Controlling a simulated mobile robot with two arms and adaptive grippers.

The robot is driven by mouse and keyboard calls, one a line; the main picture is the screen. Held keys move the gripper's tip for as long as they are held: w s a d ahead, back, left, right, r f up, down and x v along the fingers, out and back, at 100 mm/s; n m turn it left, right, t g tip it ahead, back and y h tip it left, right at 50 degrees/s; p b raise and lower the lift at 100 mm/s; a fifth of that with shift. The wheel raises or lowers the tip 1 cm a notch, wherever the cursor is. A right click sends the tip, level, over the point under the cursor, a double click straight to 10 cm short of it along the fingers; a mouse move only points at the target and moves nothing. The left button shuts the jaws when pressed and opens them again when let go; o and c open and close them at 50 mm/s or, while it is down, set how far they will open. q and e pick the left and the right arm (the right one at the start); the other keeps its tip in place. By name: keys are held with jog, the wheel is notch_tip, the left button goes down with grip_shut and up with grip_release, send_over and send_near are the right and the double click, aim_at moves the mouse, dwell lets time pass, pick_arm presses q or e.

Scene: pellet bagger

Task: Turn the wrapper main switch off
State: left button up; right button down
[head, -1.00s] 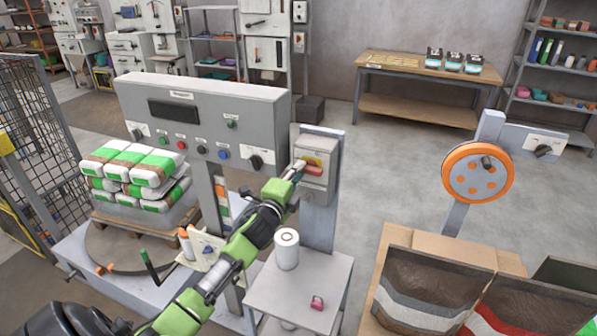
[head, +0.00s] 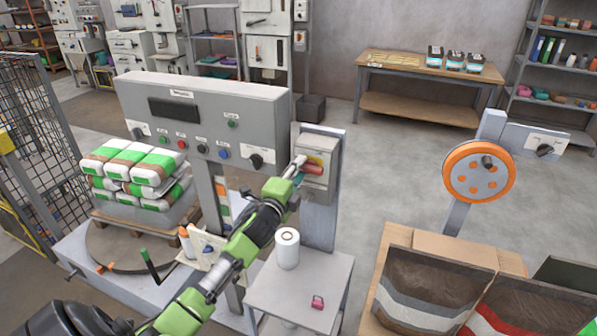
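The handle looks about level, tilted slightly. My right gripper is not in the view.
The control console (head: 200,112) with buttons and a black rotary knob (head: 256,161) stands just left of the switch box. A white roll (head: 287,248) and a pink padlock-like item (head: 318,302) stand on a small table (head: 300,281) below my arm. Stacked bags (head: 140,174) sit left.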

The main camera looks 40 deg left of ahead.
pick_arm(q)
jog(key=v, duration=1.2)
jog(key=s+d+f+n+g+h+b, duration=0.1)
jog(key=s+d+f+n+g, duration=0.2)
jog(key=f, duration=1.1)
jog(key=s+f+n+g, duration=0.15)
jog(key=s+f, duration=0.35)
jog(key=f, duration=0.8)
jog(key=s+d+f+n+g+h+b, duration=0.1)
jog(key=s+d+f+n+g, duration=0.2)
jog(key=f, duration=1.1)
jog(key=s+d+f+n+g+h, duration=0.1)
jog(key=s+d+f+n+g, duration=0.35)
jog(key=s+f, duration=1.3)
jog(key=s+d+f+g, duration=0.2)
jog(key=s+d+f, duration=0.1)
jog(key=s, duration=0.6)
jog(key=s+d+f+g+h+b, duration=0.1)
jog(key=s+d+f, duration=0.3)
jog(key=s, duration=0.6)
jog(key=shift+d+n+g, duration=0.4)
jog(key=shift+d+g, duration=0.15)
jog(key=shift+g, duration=0.25)
